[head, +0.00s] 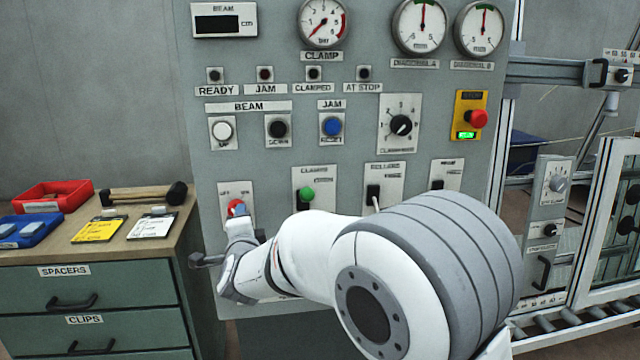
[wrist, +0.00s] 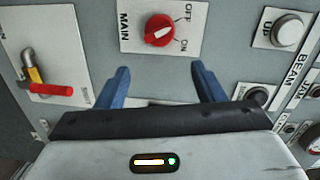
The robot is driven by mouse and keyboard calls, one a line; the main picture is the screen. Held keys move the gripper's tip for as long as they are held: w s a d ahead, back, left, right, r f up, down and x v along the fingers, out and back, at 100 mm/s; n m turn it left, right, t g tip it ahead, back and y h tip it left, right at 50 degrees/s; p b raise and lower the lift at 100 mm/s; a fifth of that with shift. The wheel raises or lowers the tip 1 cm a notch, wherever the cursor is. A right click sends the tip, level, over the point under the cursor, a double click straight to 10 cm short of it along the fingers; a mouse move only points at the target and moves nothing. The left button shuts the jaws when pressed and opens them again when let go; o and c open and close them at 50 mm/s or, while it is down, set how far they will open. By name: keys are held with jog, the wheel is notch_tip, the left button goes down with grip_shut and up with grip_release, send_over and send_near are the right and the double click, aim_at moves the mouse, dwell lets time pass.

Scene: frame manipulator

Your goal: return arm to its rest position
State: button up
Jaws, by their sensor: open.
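My arm (head: 305,255) reaches across the lower front of the grey control panel (head: 285,165), toward its lower left. In the wrist view my gripper (wrist: 158,70) is open, with its two blue fingers apart and nothing between them. The red MAIN rotary switch (wrist: 160,30) lies just beyond the fingertips, between their lines, and I see no contact. The same red switch (head: 236,207) shows in the head view just above the end of my arm. Its OFF and ON marks are readable in the wrist view. My fingers are hard to make out in the head view.
A green-drawered cabinet (head: 95,300) stands left, with a red tray (head: 53,196), a blue tray (head: 30,230), a mallet (head: 140,194) and tags on top. A yellow-and-red handle (wrist: 48,82) sits left of my fingers. A roller conveyor (head: 590,318) and framed window stand right.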

jog(key=s+d+r+n+g+p, duration=0.25)
jog(key=d+r+n+p, duration=0.2)
jog(key=d, duration=0.45)
jog(key=s+d+r+n+g+h+p, duration=0.2)
jog(key=s+d+n+g+p, duration=0.6)
jog(key=s+d, duration=2)
jog(key=g+h+p, duration=0.2)
jog(key=g, duration=0.1)
jog(key=shift+n+h+p, duration=0.3)
jog(key=shift+n+p, duration=0.05)
jog(key=shift+p, duration=0.05)
